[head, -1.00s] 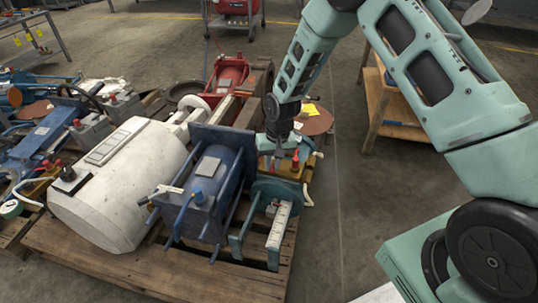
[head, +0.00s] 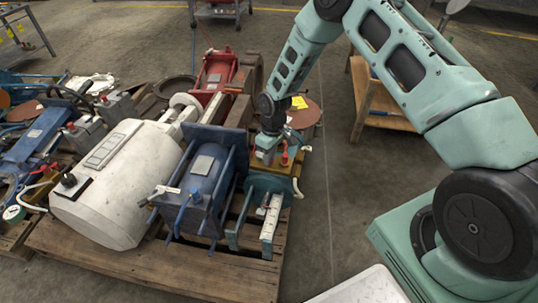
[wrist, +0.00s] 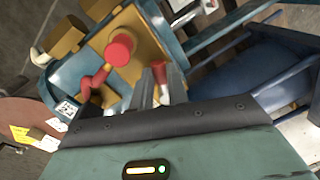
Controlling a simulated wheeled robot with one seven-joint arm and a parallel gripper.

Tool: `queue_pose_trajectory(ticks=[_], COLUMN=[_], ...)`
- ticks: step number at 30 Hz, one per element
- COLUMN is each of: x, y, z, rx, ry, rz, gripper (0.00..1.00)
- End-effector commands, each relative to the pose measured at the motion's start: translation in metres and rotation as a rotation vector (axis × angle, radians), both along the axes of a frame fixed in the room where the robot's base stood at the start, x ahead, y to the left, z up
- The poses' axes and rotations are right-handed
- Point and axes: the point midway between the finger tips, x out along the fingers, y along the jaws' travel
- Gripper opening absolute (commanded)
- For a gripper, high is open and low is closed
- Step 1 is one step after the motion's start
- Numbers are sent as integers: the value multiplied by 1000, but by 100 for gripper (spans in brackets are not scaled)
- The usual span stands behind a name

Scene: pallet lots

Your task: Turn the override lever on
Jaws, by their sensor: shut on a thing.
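A yellow-tan valve block (head: 278,174) sits on a teal-framed machine (head: 268,190) at the pallet's right side. In the wrist view the block carries a round red knob (wrist: 119,48) and a bent red handle (wrist: 95,84) left of my fingers. My gripper (head: 266,160) points down onto the block; in the wrist view its fingers (wrist: 159,88) are closed around a slim red lever (wrist: 159,71), which I take for the override lever. The fingers hide most of this lever, so its setting cannot be read. A red part (head: 284,158) shows just right of my gripper.
A blue framed machine (head: 205,175) and a white tank (head: 120,180) stand left on the wooden pallet (head: 150,262). A red machine (head: 217,70) lies behind. A wooden stand (head: 362,100) is at the back right. Floor right of the pallet is clear.

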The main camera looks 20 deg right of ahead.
Motion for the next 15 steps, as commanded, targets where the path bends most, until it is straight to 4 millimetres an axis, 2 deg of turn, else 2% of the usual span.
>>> queue_pose_trajectory(ticks=[14,15], x=[1,1], y=[-1,-1], z=[0,0], rx=[0,0], ry=[-1,-1], rz=[16,16], gripper=[0,22])
